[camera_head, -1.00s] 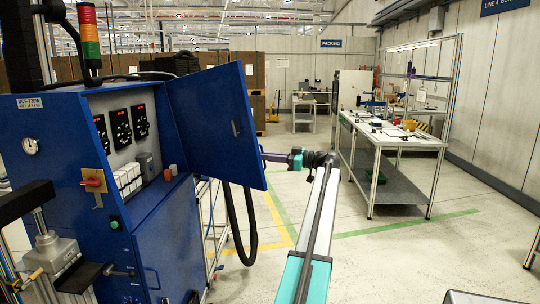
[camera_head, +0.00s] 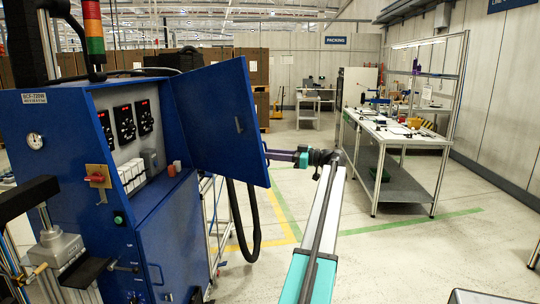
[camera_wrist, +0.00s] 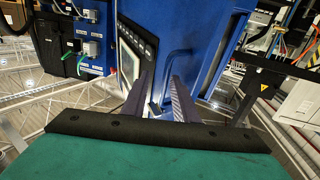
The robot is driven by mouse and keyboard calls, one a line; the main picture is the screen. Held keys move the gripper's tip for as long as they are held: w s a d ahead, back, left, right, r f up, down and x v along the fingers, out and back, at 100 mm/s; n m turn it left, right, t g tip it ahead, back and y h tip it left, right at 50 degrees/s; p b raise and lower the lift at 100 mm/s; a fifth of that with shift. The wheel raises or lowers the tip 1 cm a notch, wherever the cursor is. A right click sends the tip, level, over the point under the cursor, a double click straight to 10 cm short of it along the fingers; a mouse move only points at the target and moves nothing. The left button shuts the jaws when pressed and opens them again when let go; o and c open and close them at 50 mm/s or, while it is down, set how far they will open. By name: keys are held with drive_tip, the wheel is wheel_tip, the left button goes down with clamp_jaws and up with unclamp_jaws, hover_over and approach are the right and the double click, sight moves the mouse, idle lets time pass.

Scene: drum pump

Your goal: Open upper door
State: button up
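The upper door (camera_head: 205,110) of the blue cabinet (camera_head: 165,240) stands wide open, swung out to the right, with the gauges and switches behind it exposed. In the wrist view the blue bar handle (camera_wrist: 166,72) shows between the fingers of my gripper (camera_wrist: 162,85). The fingers are apart, with a gap around the handle; whether either touches it cannot be told. In the head view my gripper (camera_head: 270,155) is at the door's right edge, its fingertips hidden behind the door.
The lower door (camera_head: 170,245) looks closed. A black hose (camera_head: 252,230) hangs below the upper door. A white workbench (camera_head: 400,135) stands at the right. The floor (camera_head: 400,270) between cabinet and bench is mostly clear.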

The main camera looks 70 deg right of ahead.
drive_tip(key=s+d+b, duration=0.1)
drive_tip(key=s+b, duration=0.1)
drive_tip(key=s, duration=1)
drive_tip(key=shift+s+d, duration=0.25)
drive_tip(key=shift+s, duration=0.05)
